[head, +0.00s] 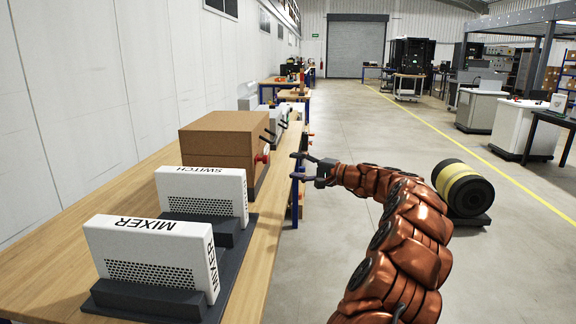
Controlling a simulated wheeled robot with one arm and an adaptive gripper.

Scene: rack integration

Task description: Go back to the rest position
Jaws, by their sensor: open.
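My gripper (303,167) is at the end of my red-brown arm in the head view. Its fingers are apart and nothing is between them. It is over the right edge of the long wooden bench (262,232), just right of a brown box (220,142). The box has red and black handle-like parts on its right side. My arm reaches forward from the lower right and bends left toward the bench.
A white MIXER unit (150,255) and a white SWITCH unit (203,190) stand on dark bases on the near bench. A yellow and black roll (464,188) is on the floor at right. White desks (528,126) stand farther right. The middle aisle is clear.

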